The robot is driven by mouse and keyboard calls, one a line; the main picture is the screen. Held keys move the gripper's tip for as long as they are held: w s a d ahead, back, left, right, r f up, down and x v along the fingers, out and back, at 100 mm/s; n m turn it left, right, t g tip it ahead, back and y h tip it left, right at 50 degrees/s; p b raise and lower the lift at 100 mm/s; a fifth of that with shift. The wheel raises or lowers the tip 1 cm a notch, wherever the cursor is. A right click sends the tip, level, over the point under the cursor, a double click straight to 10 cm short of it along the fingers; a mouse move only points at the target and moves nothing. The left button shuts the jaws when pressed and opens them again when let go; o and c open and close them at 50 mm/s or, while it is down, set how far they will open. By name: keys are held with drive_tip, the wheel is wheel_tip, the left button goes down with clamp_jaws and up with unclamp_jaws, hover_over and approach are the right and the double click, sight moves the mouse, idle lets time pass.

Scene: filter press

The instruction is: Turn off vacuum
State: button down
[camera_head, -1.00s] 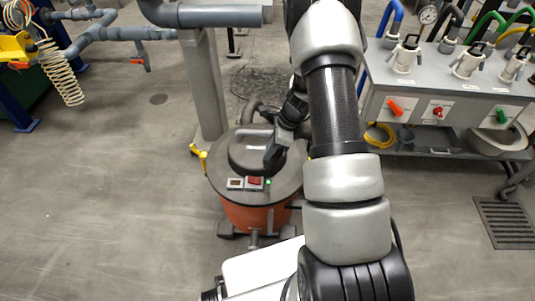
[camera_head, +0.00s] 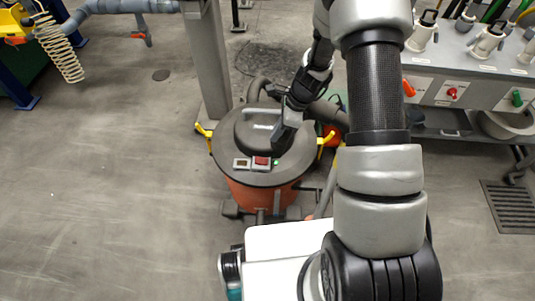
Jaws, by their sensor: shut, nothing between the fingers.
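The vacuum (camera_head: 262,195) is an orange drum with a dark grey lid and a black motor head, standing on the floor at the middle of the view. On the front of its lid sit a red switch (camera_head: 261,162), a small pale panel (camera_head: 241,163) and a lit green lamp (camera_head: 276,162). My gripper (camera_head: 281,148) is shut and empty. It points down over the right part of the lid, close behind the green lamp and to the right of the red switch. I cannot tell whether its tip touches the lid.
Yellow clamps (camera_head: 205,131) stick out at the lid's sides. A grey post (camera_head: 208,70) stands behind the vacuum. A grey valve bench (camera_head: 470,75) is at the right, with a floor grate (camera_head: 507,205) in front. The floor at left is free.

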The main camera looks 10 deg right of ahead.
sight(258, 161)
drive_tip(key=b+x, duration=0.4)
drive_tip(key=x, duration=1)
